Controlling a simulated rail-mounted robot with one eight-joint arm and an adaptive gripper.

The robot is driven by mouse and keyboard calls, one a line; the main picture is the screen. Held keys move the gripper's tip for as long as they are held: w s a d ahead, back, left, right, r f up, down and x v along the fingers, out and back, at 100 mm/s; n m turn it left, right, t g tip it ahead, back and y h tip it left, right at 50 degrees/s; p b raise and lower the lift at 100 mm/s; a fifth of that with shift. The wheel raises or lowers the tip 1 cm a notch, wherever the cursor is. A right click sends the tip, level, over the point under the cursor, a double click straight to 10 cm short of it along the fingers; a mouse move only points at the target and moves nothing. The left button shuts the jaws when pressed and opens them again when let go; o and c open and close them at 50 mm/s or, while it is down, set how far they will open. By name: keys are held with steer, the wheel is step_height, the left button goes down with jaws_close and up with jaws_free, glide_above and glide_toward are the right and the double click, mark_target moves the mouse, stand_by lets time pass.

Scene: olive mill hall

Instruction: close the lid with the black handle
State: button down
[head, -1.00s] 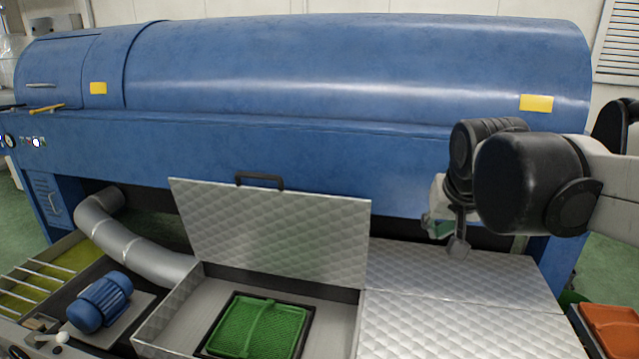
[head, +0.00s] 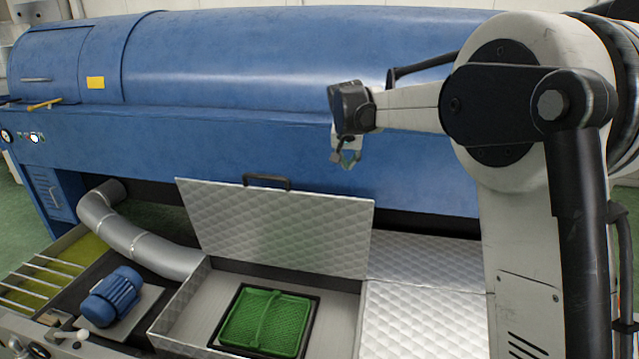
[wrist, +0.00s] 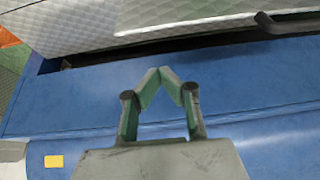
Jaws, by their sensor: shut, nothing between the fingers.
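The lid (head: 285,225) is a quilted metal plate, standing open and leaning slightly back at the rear of its metal box. Its black handle (head: 267,180) is on the upper edge. My gripper (head: 347,163) is in the air in front of the blue machine, right of the handle and above the lid's upper right edge, touching neither. In the wrist view its green-padded fingers (wrist: 172,72) meet at the tips, with nothing between them.
A green basket (head: 265,322) sits inside the open box (head: 205,308). Flat quilted covers (head: 425,262) lie to the right. The long blue machine (head: 230,140) stands close behind. A grey pipe (head: 135,243) and blue motor (head: 112,297) are at the left.

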steer(key=p, duration=0.1)
glide_above(329, 204)
step_height(329, 204, down, 3)
steer(key=p+x, duration=0.2)
steer(key=x, duration=0.8)
steer(key=shift+s+a+f, duration=0.15)
steer(key=shift+s+a, duration=0.1)
steer(key=shift+s, duration=0.6)
steer(key=shift+s+a+f, duration=0.1)
steer(key=shift+s+a, duration=0.1)
steer(key=shift+s, duration=0.6)
